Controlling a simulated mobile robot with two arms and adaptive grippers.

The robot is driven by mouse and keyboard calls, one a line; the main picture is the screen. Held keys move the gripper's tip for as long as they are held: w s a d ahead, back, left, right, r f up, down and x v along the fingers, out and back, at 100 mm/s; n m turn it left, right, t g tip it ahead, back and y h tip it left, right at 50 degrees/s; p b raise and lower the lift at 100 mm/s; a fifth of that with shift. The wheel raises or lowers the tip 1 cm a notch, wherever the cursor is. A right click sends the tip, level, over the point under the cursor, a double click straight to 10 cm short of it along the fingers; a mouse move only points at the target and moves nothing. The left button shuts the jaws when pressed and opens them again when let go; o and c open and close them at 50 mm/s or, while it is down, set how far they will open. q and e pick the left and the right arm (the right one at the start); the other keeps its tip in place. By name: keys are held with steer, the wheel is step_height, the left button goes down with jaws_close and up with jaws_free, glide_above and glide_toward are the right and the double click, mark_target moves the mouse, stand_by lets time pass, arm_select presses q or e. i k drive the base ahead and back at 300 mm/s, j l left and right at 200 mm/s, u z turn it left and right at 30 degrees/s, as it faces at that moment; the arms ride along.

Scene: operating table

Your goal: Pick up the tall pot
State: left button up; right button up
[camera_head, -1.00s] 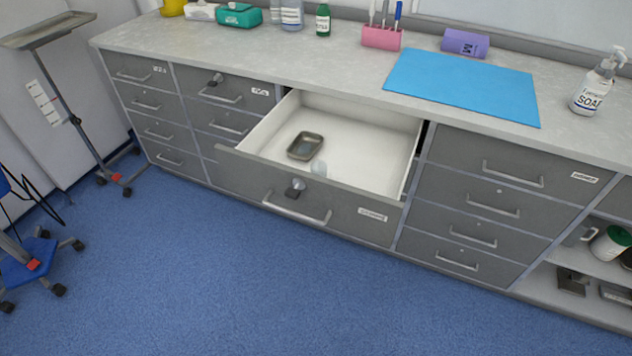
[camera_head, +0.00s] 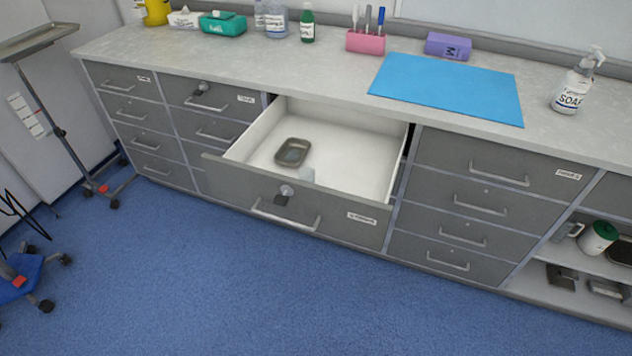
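A white pot with a green top (camera_head: 598,238) stands on the open shelf at the right edge. A grey jug-like vessel with a handle (camera_head: 566,231) is beside it on its left, partly cut off by the cabinet side. I cannot tell for sure which of these is the tall pot. Neither of my grippers is in view.
A drawer (camera_head: 290,205) stands open, holding a small metal tray (camera_head: 293,152) and a small pale object (camera_head: 307,175). A blue mat (camera_head: 447,88) and soap bottle (camera_head: 577,82) are on the counter. A stand (camera_head: 62,130) is left.

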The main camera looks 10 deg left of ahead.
mark_target(305, 172)
steer(key=i+j+z, duration=0.1)
steer(key=z, duration=0.3)
steer(key=j+z, duration=0.4)
steer(key=i+j+z, duration=0.1)
steer(key=z, duration=0.3)
steer(key=j+z, duration=0.25)
steer(key=z, duration=0.2)
